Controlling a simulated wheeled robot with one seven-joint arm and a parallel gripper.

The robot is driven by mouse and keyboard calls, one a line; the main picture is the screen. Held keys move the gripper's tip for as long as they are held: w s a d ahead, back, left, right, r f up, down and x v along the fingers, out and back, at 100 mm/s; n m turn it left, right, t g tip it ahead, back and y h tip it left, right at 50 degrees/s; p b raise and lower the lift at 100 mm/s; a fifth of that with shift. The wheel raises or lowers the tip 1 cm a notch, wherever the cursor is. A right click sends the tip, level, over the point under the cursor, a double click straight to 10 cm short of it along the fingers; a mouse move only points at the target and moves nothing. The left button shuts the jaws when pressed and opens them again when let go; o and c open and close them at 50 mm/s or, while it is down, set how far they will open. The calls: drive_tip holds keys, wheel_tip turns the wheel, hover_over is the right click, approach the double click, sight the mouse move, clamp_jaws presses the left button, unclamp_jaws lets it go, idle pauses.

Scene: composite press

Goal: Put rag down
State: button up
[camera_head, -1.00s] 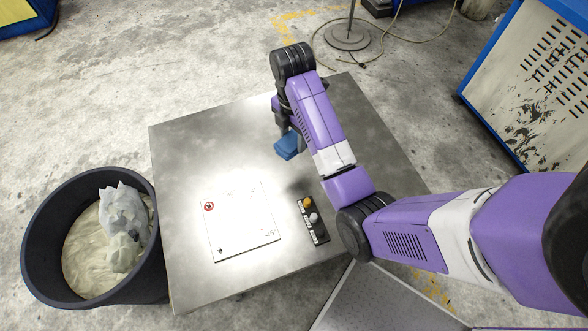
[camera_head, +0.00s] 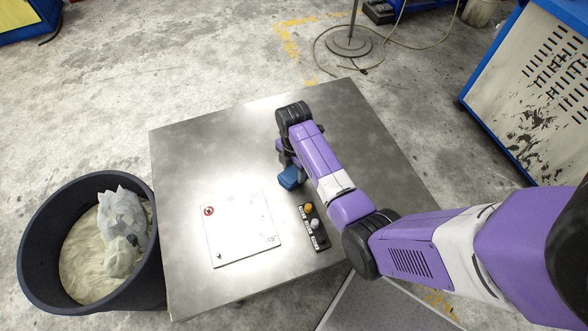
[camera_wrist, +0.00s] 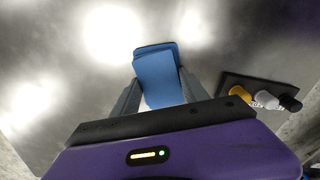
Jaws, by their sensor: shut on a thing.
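The blue rag (camera_head: 289,179) is a folded cloth, held over the metal table (camera_head: 215,145) between the white panel and my arm in the head view. In the wrist view the rag (camera_wrist: 158,70) sits between the two grey fingers of my gripper (camera_wrist: 158,88) and sticks out past their tips. My gripper (camera_head: 287,166) is shut on the rag and points down, its fingers partly hidden by my arm in the head view. I cannot tell whether the rag touches the table top.
A white panel (camera_head: 240,229) with a red mark lies on the table. A small black block with knobs (camera_head: 313,228) is right of it, also in the wrist view (camera_wrist: 255,95). A dark bin (camera_head: 35,250) with pale cloths stands left. The table's far part is clear.

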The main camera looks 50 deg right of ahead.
sight(294, 171)
drive_tip(key=shift+f, duration=0.15)
drive_tip(key=o, duration=1.5)
drive_tip(key=shift+c, duration=0.2)
wheel_tip(294, 171, up, 12)
drive_tip(key=shift+r, duration=0.2)
